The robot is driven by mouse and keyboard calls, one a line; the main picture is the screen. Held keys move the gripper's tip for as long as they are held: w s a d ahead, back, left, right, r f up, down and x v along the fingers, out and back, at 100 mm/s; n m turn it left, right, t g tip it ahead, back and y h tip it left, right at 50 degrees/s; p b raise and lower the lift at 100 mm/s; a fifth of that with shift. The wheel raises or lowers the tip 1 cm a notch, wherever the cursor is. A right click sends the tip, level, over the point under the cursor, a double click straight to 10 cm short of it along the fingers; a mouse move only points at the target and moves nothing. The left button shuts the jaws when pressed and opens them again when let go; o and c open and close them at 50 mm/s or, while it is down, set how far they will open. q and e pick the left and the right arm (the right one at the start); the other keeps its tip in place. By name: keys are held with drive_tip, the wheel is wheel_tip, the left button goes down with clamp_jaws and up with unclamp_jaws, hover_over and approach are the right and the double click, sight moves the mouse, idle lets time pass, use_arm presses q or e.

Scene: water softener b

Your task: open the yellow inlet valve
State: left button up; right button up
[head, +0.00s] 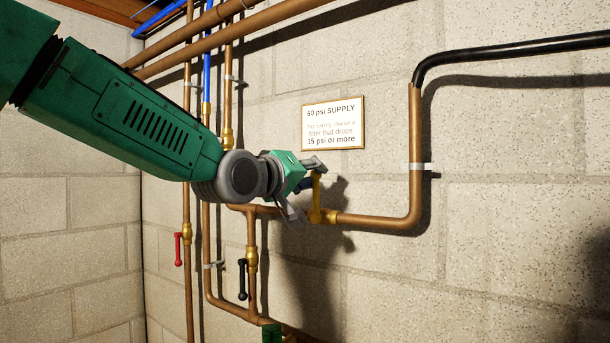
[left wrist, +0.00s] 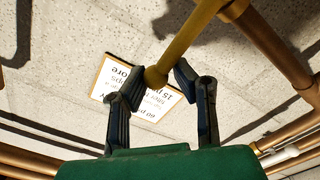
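The yellow valve handle (head: 317,190) stands upright from the brass valve body (head: 316,215) on the copper pipe. My left gripper (head: 307,190) is at the handle, with its fingers apart. In the left wrist view the yellow handle (left wrist: 186,45) comes down from the top, its rounded end between the two open fingers (left wrist: 158,76). I see no clear grip on it. A small green part (head: 272,333) at the bottom edge of the head view seems to be my right arm or gripper; its fingers cannot be made out.
A framed sign (head: 333,123) hangs on the block wall just above the valve. Below left are a red-handled valve (head: 178,249) and a black-handled valve (head: 243,279) on vertical copper pipes. A black hose (head: 500,51) joins the pipe at upper right. The wall at right is clear.

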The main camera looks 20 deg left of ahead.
use_arm(q)
drive_tip(key=shift+d+f, duration=0.1)
drive_tip(key=shift+w+a+f, duration=0.1)
drive_tip(key=shift+w+a, duration=0.05)
drive_tip(key=shift+a, duration=0.25)
drive_tip(key=shift+w+a+f, duration=0.1)
drive_tip(key=shift+a, duration=0.3)
drive_tip(key=shift+c, duration=0.5)
drive_tip(key=shift+w+a+f, duration=0.1)
drive_tip(key=shift+a+f, duration=0.1)
drive_tip(key=shift+a, duration=0.1)
drive_tip(key=shift+a+f, duration=0.15)
drive_tip(key=shift+w+a+f, duration=0.1)
drive_tip(key=shift+a, duration=0.1)
drive_tip(key=shift+w+a+f, duration=0.2)
drive_tip(key=shift+a+f, duration=0.15)
drive_tip(key=shift+a, duration=0.3)
drive_tip(key=shift+c, duration=0.2)
drive_tip(key=shift+a, duration=0.1)
drive_tip(key=shift+r, duration=0.15)
